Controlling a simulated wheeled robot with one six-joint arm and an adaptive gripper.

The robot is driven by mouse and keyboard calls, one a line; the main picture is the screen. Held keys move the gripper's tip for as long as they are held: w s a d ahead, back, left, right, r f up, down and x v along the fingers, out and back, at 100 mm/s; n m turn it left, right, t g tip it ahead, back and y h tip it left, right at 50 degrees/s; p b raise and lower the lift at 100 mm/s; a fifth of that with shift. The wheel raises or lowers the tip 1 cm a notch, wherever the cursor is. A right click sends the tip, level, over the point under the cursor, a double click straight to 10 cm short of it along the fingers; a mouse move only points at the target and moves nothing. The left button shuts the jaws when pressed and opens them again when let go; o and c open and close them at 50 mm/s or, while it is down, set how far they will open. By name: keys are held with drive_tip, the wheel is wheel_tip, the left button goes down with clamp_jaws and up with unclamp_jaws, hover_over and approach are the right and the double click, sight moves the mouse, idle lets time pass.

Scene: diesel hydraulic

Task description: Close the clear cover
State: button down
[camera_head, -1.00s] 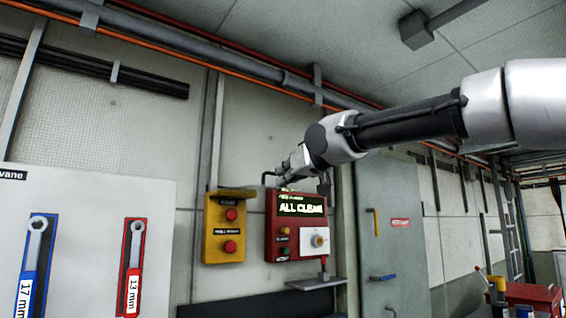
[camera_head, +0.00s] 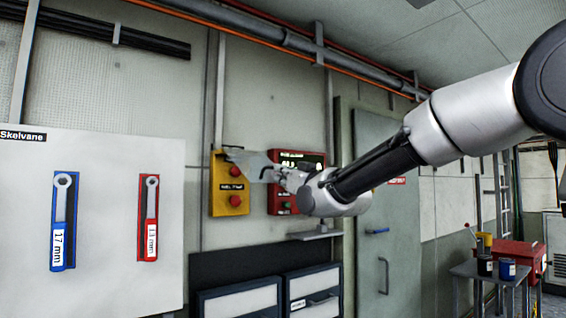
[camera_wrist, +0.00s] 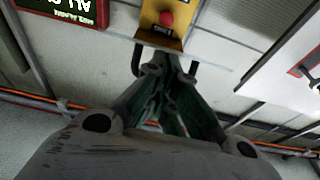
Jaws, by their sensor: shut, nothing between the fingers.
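The clear cover (camera_head: 250,163) is a see-through panel at the top of the yellow box (camera_head: 218,203), and it stands out from the box's front, raised. The box carries two red buttons; the lower one (camera_head: 235,201) shows below the panel. My gripper (camera_head: 280,174) is shut and empty at the panel's outer end. In the wrist view the cover (camera_wrist: 212,62) crosses between the box (camera_wrist: 165,38) and my gripper (camera_wrist: 169,72). Dark hooked pieces show beside the fingertips. I cannot tell whether the fingers touch the cover.
A red panel (camera_head: 282,203) with a green-text display is right of the box, partly hidden by my arm. A small shelf (camera_head: 314,235) and cabinets (camera_head: 240,300) are below. A white board (camera_head: 110,220) with two wrenches hangs at left; a green door (camera_head: 375,225) is at right.

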drive_tip(key=w+a+f+t+y, duration=0.1)
drive_tip(key=w+a+f+t, duration=0.1)
drive_tip(key=w+a+f, duration=0.2)
drive_tip(key=w+a+f+t+y, duration=0.2)
drive_tip(key=w+a+f, duration=0.3)
drive_tip(key=w+f, duration=0.5)
drive_tip(key=shift+w+a+f+t, duration=0.15)
drive_tip(key=shift+a+f+t, duration=0.15)
drive_tip(key=shift+f+t, duration=0.3)
